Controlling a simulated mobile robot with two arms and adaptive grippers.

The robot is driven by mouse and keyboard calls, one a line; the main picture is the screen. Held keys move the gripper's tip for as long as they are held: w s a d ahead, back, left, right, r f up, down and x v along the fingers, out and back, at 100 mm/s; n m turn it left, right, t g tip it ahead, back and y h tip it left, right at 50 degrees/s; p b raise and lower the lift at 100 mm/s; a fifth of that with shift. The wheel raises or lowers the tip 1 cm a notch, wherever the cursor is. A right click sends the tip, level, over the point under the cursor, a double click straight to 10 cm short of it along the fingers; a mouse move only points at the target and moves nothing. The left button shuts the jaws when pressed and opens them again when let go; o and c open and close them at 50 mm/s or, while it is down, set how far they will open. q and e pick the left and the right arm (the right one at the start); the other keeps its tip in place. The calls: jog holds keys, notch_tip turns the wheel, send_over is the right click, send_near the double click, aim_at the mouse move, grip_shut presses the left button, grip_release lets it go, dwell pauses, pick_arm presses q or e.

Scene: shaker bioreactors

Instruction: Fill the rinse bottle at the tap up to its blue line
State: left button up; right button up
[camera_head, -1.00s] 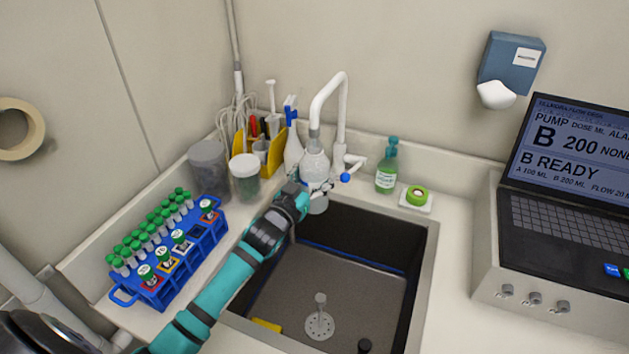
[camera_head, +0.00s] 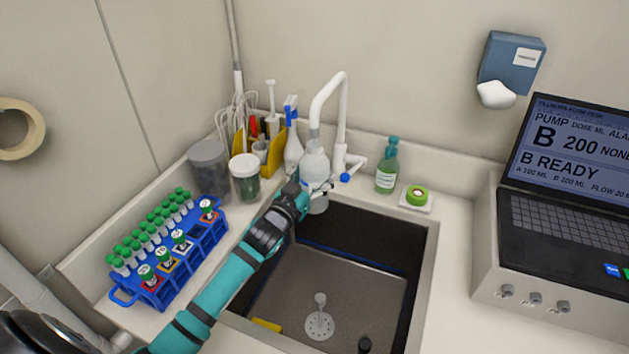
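The rinse bottle (camera_head: 315,166), whitish and translucent, is upright with its mouth under the spout of the white gooseneck tap (camera_head: 341,110). It is over the back left edge of the sink. My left gripper (camera_head: 318,189) is shut around its lower body, and the bottle's base shows below the fingers. The tap's blue-tipped lever (camera_head: 346,177) is just right of the bottle. My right gripper is not in view.
The dark sink (camera_head: 370,252) is open below, with a drain and a yellow item inside. A blue tube rack (camera_head: 180,275), lidded jars and a yellow caddy (camera_head: 277,152) stand left.

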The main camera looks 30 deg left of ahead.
pick_arm(q)
jog(key=shift+r, duration=0.1)
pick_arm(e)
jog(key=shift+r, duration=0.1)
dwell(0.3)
pick_arm(q)
jog(key=shift+s+d, duration=0.1)
jog(key=shift+s, duration=0.3)
jog(key=s+p, duration=0.1)
jog(key=s, duration=0.1)
jog(key=s+p, duration=0.1)
jog(key=s, duration=0.1)
jog(key=s+p, duration=0.1)
jog(key=s, duration=0.1)
jog(key=shift+s+d+r, duration=0.1)
jog(key=shift+s+d, duration=0.2)
jog(key=shift+d, duration=0.05)
jog(key=shift+s, duration=0.55)
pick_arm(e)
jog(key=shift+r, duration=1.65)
pick_arm(q)
jog(key=p, duration=0.4)
send_near(312, 185)
jog(key=shift+s+d+r, duration=0.5)
jog(key=shift+s, duration=0.05)
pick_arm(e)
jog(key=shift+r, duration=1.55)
